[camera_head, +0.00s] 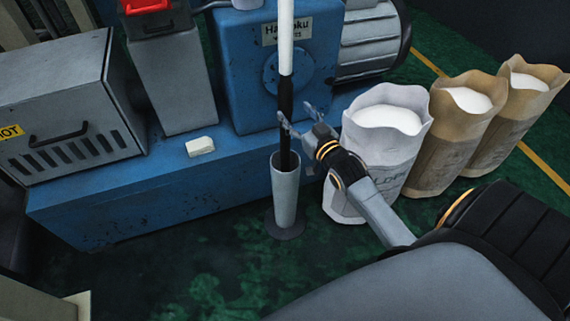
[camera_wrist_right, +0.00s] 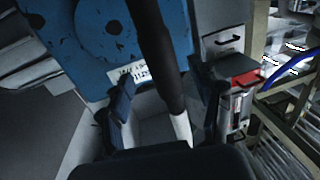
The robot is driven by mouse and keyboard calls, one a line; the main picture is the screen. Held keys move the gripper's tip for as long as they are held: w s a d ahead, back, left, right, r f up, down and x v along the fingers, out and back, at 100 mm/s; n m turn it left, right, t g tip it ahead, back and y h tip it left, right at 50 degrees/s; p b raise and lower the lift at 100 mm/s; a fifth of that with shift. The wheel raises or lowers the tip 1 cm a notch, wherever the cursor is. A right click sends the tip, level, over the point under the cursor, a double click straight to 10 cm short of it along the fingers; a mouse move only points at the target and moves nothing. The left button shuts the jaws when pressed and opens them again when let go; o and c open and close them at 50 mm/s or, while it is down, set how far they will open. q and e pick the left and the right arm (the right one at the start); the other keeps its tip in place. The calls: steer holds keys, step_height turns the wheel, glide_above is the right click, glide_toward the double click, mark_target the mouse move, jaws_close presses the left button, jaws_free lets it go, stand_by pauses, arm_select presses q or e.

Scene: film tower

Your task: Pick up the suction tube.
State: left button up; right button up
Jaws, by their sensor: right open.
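The suction tube (camera_head: 286,128) stands upright in a grey cylindrical holder (camera_head: 285,195) on the floor. Its lower part is black and its upper part is white. My right gripper (camera_head: 297,120) is open beside the black part, a little above the holder's rim, with its fingers pointing at the tube. In the right wrist view, the tube (camera_wrist_right: 160,62) runs between the two spread fingers of my right gripper (camera_wrist_right: 168,105). I cannot tell whether either finger touches it. The tube's lower end is hidden inside the holder. My left gripper is not in view.
A blue machine (camera_head: 245,75) on a blue base stands close behind the tube. A small white block (camera_head: 200,146) lies on the base. A white sack (camera_head: 385,150) and two brown sacks stand close to my right arm. The green floor in front of the holder is clear.

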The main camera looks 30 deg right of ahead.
mark_target(289, 106)
steer(key=shift+w+d+b, duration=0.15)
steer(key=shift+w+b, duration=0.4)
steer(key=shift+w, duration=2.3)
jaws_close()
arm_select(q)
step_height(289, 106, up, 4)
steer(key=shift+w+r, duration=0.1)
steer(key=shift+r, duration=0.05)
arm_select(e)
steer(key=shift+r, duration=0.2)
